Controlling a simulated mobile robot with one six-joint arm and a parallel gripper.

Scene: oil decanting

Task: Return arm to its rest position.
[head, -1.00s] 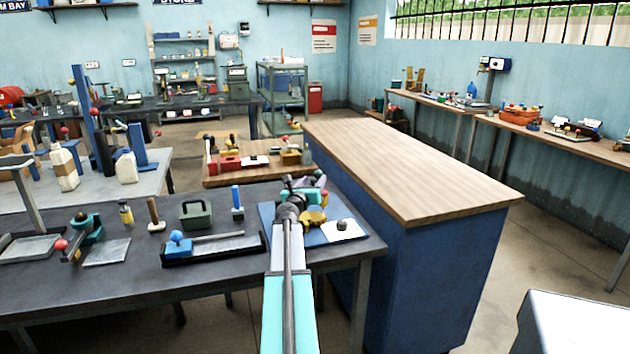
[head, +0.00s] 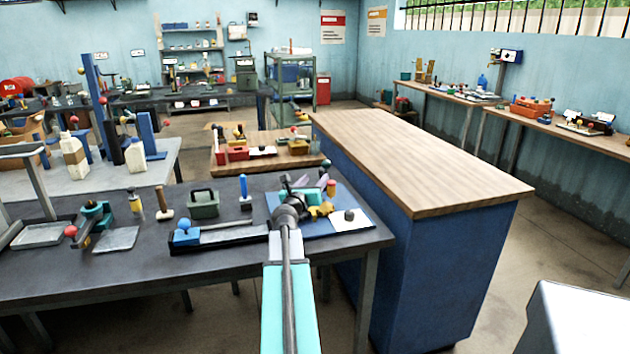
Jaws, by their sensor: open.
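My turquoise and grey arm (head: 285,300) reaches from the bottom middle of the head view out toward the dark workbench. My gripper (head: 301,183) is at its far end, in front of the bench's right end. Its grey fingers are apart and small in the picture. I see nothing held between them. My wrist hides part of the mat. I cannot tell the gripper's height above it.
The dark workbench (head: 130,262) holds a green toolbox (head: 204,204), a black tray (head: 220,240) and small tools. A blue cabinet with a wooden top (head: 420,160) stands close on the right. A white-topped box (head: 580,315) is at the lower right. Bare floor lies between them.

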